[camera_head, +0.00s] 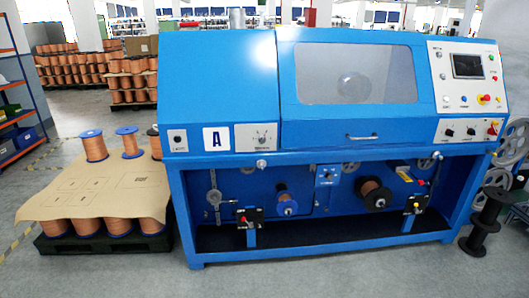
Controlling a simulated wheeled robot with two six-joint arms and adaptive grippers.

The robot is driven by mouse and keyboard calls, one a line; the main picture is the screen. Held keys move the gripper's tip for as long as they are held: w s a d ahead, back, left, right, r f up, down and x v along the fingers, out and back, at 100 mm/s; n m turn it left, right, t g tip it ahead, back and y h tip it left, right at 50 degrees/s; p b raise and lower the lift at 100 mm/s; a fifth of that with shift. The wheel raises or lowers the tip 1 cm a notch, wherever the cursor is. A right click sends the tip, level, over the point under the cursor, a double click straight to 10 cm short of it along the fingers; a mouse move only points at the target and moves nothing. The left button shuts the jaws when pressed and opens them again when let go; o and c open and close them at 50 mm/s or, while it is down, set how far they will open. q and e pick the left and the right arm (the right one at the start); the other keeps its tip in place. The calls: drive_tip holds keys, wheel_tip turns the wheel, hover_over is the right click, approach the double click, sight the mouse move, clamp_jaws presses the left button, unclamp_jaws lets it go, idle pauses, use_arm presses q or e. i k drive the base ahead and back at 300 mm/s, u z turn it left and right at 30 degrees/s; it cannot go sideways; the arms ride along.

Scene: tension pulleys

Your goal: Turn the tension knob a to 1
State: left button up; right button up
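A large blue machine (228,70) stands in the middle of the view. Left of the label is a smaller pale panel (177,141) with a dark control. I cannot tell from the markings which control is tension knob a. Neither of my grippers is in view.
Copper spools on a cardboard-topped pallet (60,197) stand close at the machine's left. Black and grey reels (484,218) stand at its right. Small control boxes and spools sit in the lower bay. The control panel (467,90) is upper right. The floor in front (330,275) is clear.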

sight(262, 139)
drive_tip(key=z, duration=0.65)
drive_tip(key=i, duration=0.5)
drive_tip(key=z, duration=0.8)
drive_tip(key=i, duration=0.8)
drive_tip(key=u, duration=0.65)
drive_tip(key=i, duration=0.85)
drive_tip(key=u, duration=0.9)
